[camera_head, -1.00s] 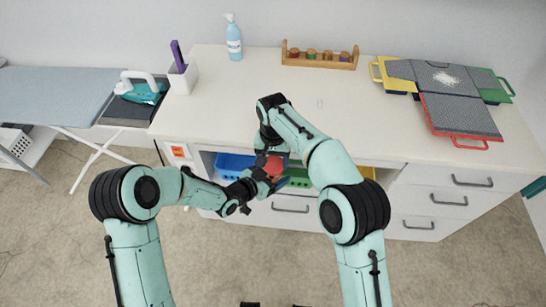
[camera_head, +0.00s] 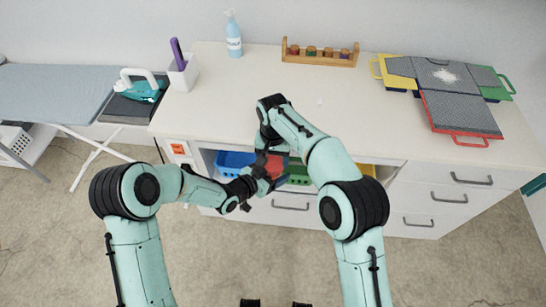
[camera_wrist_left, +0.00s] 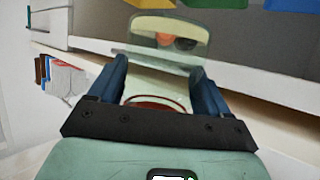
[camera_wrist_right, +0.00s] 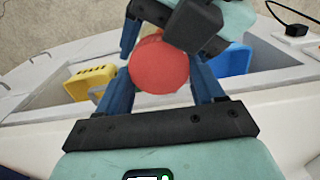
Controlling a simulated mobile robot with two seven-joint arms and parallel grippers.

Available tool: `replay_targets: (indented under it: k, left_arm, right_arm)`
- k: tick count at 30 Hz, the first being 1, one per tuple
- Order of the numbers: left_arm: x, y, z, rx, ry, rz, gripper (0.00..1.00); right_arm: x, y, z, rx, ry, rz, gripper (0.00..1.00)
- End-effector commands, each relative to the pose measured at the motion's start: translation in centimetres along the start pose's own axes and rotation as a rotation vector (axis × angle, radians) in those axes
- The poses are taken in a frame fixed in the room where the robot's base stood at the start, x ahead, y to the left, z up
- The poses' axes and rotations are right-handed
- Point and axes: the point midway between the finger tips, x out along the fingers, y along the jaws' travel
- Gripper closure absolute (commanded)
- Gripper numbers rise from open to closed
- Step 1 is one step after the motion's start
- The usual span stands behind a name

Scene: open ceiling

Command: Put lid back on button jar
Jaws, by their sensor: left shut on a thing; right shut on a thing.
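The red round lid (camera_wrist_right: 160,66) is held between the blue fingers of my right gripper (camera_wrist_right: 161,88), which is shut on it. It also shows as a red patch in the head view (camera_head: 275,165). A clear glass jar (camera_wrist_left: 168,30) with orange and dark pieces inside is between the blue fingers of my left gripper (camera_wrist_left: 158,85), which is shut on it. In the head view both grippers meet in front of the counter. In the right wrist view the lid covers where the jar is, so I cannot tell whether lid and jar touch.
The white counter (camera_head: 280,110) has a wide free middle. Coloured bins sit on the shelf below, close to my grippers.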

Motion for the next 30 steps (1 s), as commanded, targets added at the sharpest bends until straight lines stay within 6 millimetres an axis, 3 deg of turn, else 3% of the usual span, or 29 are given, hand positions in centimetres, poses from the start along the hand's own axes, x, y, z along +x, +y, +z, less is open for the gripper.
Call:
replay_targets:
  k: [4,7,21,25,30]
  left_arm:
    - [0.01,-0.01,-0.08,0.001,0.002,0.000,1.00]
    - [0.00,-0.01,-0.07,0.001,0.002,0.000,1.00]
    - [0.00,-0.02,-0.03,0.000,0.001,0.000,1.00]
    - [0.00,-0.02,-0.02,0.000,0.000,0.000,1.00]
    - [0.00,-0.01,0.00,0.000,0.000,0.000,1.00]
  right_arm:
    - [0.04,0.03,0.00,0.034,0.000,0.000,0.60]
    - [0.03,0.07,0.00,0.165,0.001,0.001,0.60]
    - [0.06,0.32,0.27,1.244,0.002,-0.001,0.60]
    - [0.05,0.34,0.30,1.385,0.001,-0.002,0.60]
    - [0.05,0.35,0.30,1.423,0.000,-0.003,0.60]
